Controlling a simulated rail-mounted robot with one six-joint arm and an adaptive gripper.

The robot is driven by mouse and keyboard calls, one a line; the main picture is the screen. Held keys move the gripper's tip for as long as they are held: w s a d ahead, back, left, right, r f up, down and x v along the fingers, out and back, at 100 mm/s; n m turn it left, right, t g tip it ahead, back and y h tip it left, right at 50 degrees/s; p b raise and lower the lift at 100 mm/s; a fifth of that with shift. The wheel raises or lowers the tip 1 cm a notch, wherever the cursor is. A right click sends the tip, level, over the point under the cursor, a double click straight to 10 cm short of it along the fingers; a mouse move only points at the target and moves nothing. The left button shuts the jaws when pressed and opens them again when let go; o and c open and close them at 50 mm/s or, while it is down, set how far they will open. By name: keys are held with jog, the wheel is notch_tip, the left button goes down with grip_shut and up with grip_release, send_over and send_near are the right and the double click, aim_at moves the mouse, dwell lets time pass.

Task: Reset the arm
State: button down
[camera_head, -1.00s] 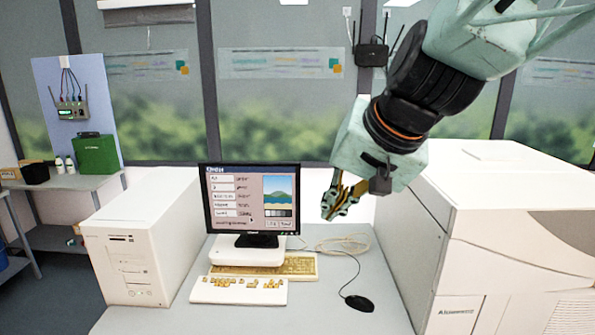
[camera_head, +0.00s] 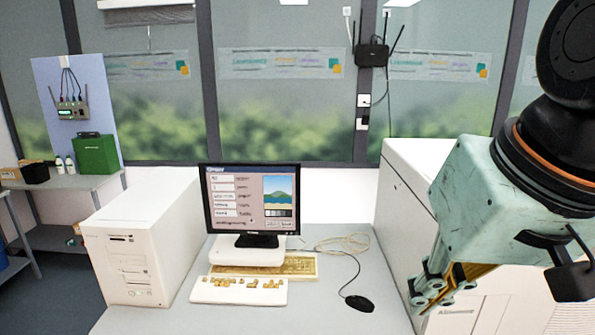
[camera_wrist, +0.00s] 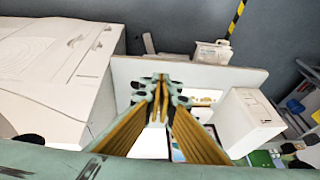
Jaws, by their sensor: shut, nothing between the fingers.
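My gripper (camera_head: 428,290) is at the lower right of the head view, in front of the large white printer (camera_head: 405,185). Its fingers point down and to the left. It is shut and holds nothing. In the wrist view my gripper (camera_wrist: 162,84) shows its yellow-sided fingers with the tips together, above the desk (camera_wrist: 125,70). I cannot tell from the views how far it is from the printer's front.
The desk (camera_head: 230,322) holds a monitor (camera_head: 251,205), a keyboard (camera_head: 240,291), a black mouse (camera_head: 359,303) and a white computer tower (camera_head: 140,245) at left. A side table with a green box (camera_head: 96,155) stands farther left.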

jog(key=s+d+f+h, duration=0.1)
jog(key=s+d, duration=0.3)
jog(key=s, duration=0.4)
jog(key=shift+f+g, duration=0.3)
jog(key=shift+f, duration=0.1)
jog(key=shift+f, duration=0.1)
dwell(0.9)
